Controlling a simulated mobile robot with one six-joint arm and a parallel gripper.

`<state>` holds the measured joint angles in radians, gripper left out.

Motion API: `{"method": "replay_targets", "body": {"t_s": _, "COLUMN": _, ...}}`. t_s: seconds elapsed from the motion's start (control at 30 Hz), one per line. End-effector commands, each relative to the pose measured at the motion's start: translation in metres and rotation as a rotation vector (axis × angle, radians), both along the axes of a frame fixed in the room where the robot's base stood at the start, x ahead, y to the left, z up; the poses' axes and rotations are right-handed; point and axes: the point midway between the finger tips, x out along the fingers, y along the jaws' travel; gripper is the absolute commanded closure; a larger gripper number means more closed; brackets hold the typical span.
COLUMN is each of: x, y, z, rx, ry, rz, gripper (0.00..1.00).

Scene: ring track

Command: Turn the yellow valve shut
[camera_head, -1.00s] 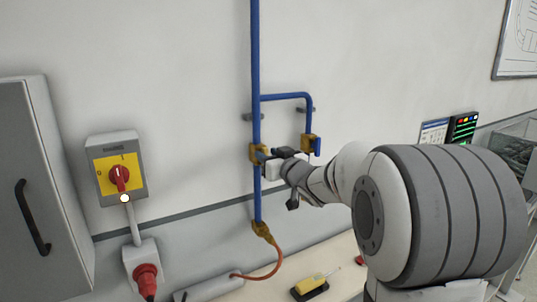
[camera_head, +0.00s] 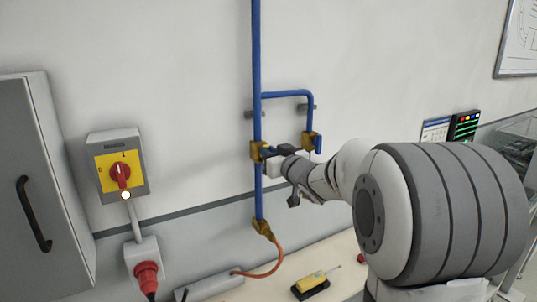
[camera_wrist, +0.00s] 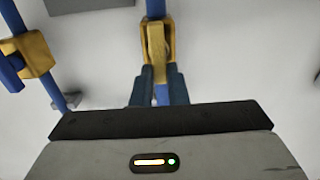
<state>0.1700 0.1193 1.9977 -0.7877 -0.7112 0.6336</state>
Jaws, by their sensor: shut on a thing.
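The yellow valve (camera_head: 257,151) sits on the vertical blue pipe on the wall. Its yellow handle (camera_wrist: 157,48) shows in the wrist view, in front of the brass-yellow valve body (camera_wrist: 170,28). My gripper (camera_head: 267,154) is at the valve, and its two dark blue fingers (camera_wrist: 159,88) stand on either side of the handle's lower end. It is shut on the handle. The fingers and palm hide the handle's near end, and in the head view my gripper covers part of the valve.
A second brass valve (camera_head: 308,140) with a blue lever is close by on the right branch pipe. An orange hose (camera_head: 278,258) hangs below. A yellow tool (camera_head: 311,281) lies on the bench. A red-knobbed switch box (camera_head: 121,171) is on the left wall.

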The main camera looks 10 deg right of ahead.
Motion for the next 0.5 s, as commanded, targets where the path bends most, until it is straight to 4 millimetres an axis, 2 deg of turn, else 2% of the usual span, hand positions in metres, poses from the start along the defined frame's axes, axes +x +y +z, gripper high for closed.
{"method": "replay_targets", "body": {"t_s": 0.27, "x": -0.0011, "y": 0.0027, "z": -0.004, "rx": -0.125, "ry": -0.042, "rz": 0.002, "gripper": 1.0}}
{"method": "replay_targets", "body": {"t_s": 0.5, "x": -0.0025, "y": 0.0063, "z": -0.0062, "rx": -0.322, "ry": -0.107, "rz": 0.001, "gripper": 1.0}}
